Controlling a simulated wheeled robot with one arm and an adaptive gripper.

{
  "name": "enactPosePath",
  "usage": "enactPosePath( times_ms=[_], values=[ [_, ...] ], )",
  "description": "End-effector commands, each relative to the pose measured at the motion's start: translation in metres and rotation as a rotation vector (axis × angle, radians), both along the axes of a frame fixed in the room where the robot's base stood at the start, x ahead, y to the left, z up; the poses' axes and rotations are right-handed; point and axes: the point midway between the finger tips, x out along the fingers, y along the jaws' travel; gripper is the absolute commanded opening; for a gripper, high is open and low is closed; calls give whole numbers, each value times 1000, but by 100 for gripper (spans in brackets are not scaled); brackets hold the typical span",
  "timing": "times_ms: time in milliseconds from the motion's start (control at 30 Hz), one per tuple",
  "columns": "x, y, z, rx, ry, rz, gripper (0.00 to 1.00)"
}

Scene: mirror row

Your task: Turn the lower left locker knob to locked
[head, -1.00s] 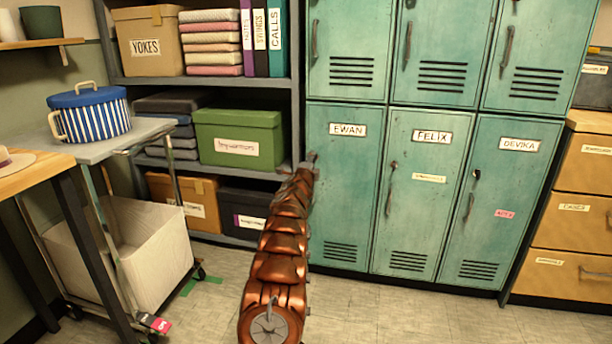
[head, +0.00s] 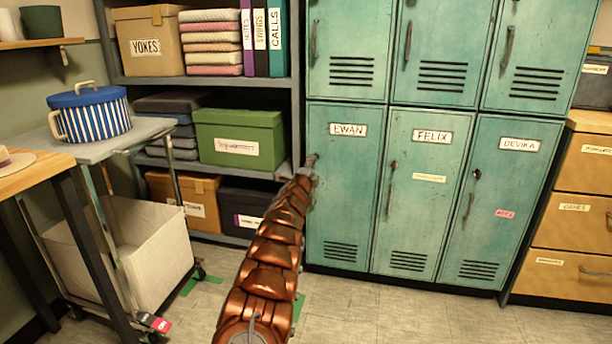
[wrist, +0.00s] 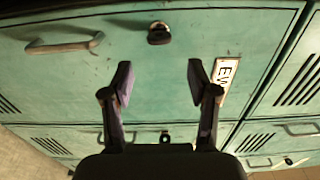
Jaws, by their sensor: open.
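The lower left locker is the teal door labelled EWAN (head: 342,190), in the bottom row beside the shelf. In the wrist view its small dark round knob (wrist: 158,33) sits on the door, with its handle (wrist: 65,44) to the left and the EWAN label (wrist: 226,72) to the right. My gripper (wrist: 160,82) is open and empty. Its two fingers stand either side of the knob's line in the picture, apart from the knob. In the head view my gripper (head: 307,170) is at the door's left edge, and hides the handle there. The knob's turn position is too small to read.
The lockers labelled FELIX (head: 420,225) and DEVIKA (head: 508,225) stand to the right, with their own knobs and handles. A shelf with boxes, including a green one (head: 238,140), is close on the arm's left.

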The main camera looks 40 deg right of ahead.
Motion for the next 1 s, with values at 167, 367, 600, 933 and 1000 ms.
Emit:
enactPosePath(
  times_ms=[167, 367, 600, 933, 1000],
  values=[
    [-4, 7, 0, 2, 0, 4, 59],
    [-4, 20, -2, 3, -5, 19, 59],
    [-13, 20, -7, 11, 1, 8, 59],
    [-19, 30, -8, 9, 4, 7, 59],
    [-20, 32, -7, 8, 2, 8, 59]
  ],
)
